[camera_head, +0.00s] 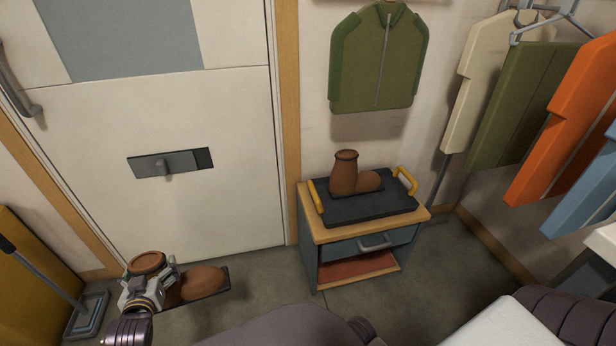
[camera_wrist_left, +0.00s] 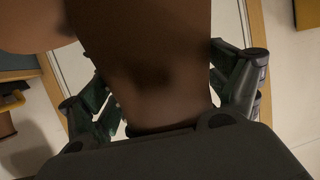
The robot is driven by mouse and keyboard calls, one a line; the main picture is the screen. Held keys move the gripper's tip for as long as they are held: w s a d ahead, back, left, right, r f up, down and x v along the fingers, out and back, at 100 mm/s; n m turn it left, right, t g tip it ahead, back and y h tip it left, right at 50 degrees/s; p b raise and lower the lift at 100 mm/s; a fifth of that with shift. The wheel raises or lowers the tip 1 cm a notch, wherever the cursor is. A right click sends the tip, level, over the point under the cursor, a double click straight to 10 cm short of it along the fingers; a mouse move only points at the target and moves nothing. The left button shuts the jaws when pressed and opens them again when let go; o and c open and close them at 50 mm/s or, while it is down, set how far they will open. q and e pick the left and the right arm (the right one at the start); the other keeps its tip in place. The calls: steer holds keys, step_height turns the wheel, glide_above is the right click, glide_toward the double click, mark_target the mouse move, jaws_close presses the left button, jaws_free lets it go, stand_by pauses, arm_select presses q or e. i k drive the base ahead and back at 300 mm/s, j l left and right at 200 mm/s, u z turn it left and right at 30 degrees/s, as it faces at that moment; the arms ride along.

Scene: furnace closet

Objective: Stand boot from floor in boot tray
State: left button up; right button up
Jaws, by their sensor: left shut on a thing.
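A brown boot (camera_head: 203,281) with a dark sole is at the lower left in the head view, its shaft opening up and its toe to the right. My left gripper (camera_head: 151,280) is shut on its shaft. In the left wrist view the brown shaft of the boot (camera_wrist_left: 160,70) fills the middle between the fingers. I cannot tell whether the sole touches the floor. The black boot tray (camera_head: 385,208) with yellow handles lies on a small cabinet. A second brown boot (camera_head: 345,175) stands upright in it, toe right. My right gripper is out of view.
The cabinet (camera_head: 313,238) has a wooden top, a drawer and an open shelf. A white door (camera_head: 210,220) stands behind the held boot. A long-handled dustpan (camera_head: 85,318) is at far left. Clothes (camera_head: 560,130) hang at right. Grey floor (camera_head: 262,285) is clear between boot and cabinet.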

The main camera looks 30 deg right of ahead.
mark_target(359, 208)
steer(key=k+l+z, duration=0.1)
steer(key=z, duration=0.3)
steer(key=k+l+z, duration=0.1)
steer(key=z, duration=0.3)
steer(key=l+z, duration=0.15)
steer(key=z, duration=0.25)
steer(key=k+l, duration=0.05)
